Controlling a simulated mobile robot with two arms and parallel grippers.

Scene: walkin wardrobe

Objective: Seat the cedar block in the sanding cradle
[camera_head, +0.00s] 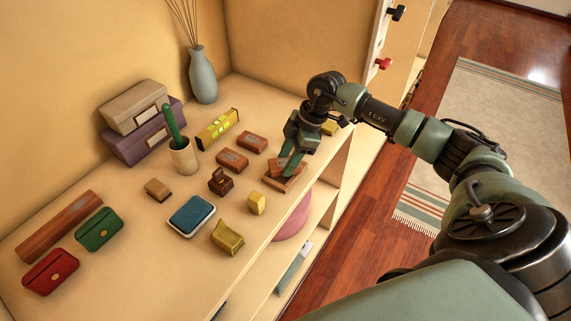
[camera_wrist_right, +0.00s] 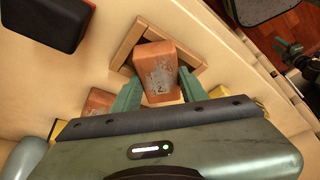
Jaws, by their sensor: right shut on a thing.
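The cedar block (camera_wrist_right: 155,66) is reddish brown with a worn grey face. My right gripper (camera_wrist_right: 160,88) is shut on it, one green finger on each side. The sanding cradle (camera_wrist_right: 126,46), a square wooden frame, shows around and behind the block in the wrist view. In the head view the right gripper (camera_head: 288,167) points down at the cradle (camera_head: 291,185) near the shelf's front edge, with the block (camera_head: 277,168) over it. The block looks turned relative to the frame; I cannot tell whether it touches the cradle floor.
Two similar reddish blocks (camera_head: 232,160) (camera_head: 252,142) lie left of the cradle. A yellow block (camera_head: 257,203), a dark brown stamp-like object (camera_head: 221,181) and a blue pad (camera_head: 191,216) are nearer. A vase (camera_head: 203,77) stands behind. The shelf edge drops off at right.

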